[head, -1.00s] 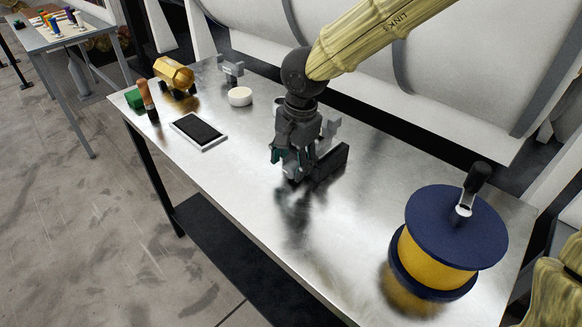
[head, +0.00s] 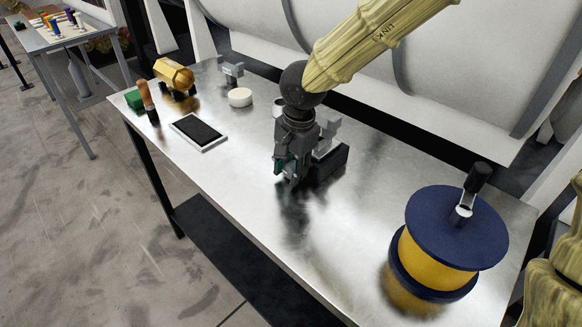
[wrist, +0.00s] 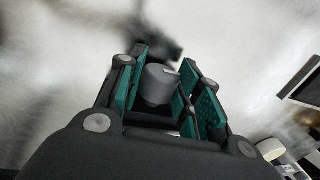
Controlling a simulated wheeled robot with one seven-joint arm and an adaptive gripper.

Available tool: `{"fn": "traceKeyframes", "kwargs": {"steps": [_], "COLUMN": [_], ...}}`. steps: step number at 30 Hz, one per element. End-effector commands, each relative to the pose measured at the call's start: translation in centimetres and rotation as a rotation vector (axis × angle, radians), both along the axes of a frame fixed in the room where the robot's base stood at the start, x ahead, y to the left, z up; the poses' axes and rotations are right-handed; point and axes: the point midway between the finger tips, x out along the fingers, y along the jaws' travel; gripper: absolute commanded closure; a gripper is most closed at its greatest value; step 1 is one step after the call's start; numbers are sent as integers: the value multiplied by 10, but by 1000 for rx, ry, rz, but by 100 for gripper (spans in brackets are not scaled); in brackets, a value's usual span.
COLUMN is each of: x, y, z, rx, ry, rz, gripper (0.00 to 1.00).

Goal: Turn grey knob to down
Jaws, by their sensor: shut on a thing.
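The grey knob (wrist: 158,88) is a short round cylinder with a small pale mark near its upper right edge. In the wrist view it sits between the teal-padded fingers of my gripper (wrist: 163,92). In the head view my gripper (head: 287,174) is low over the metal table, in front of a dark block (head: 328,165), and is shut on the knob.
On the table (head: 370,190) stand a blue and yellow spool with a crank (head: 455,240), a black-screened tablet (head: 199,131), a white disc (head: 240,97), a gold hexagonal drum (head: 174,73), an orange-handled tool (head: 148,101) and a green block (head: 134,98). The table front is clear.

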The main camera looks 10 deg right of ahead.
Motion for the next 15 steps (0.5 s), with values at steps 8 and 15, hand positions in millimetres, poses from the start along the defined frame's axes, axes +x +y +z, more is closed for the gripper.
{"fn": "traceKeyframes", "kwargs": {"steps": [8,15], "x": [1,2], "y": [1,1], "z": [5,5], "rx": [-21,-50], "ry": [34,81], "rz": [1,1], "gripper": [89,89]}}
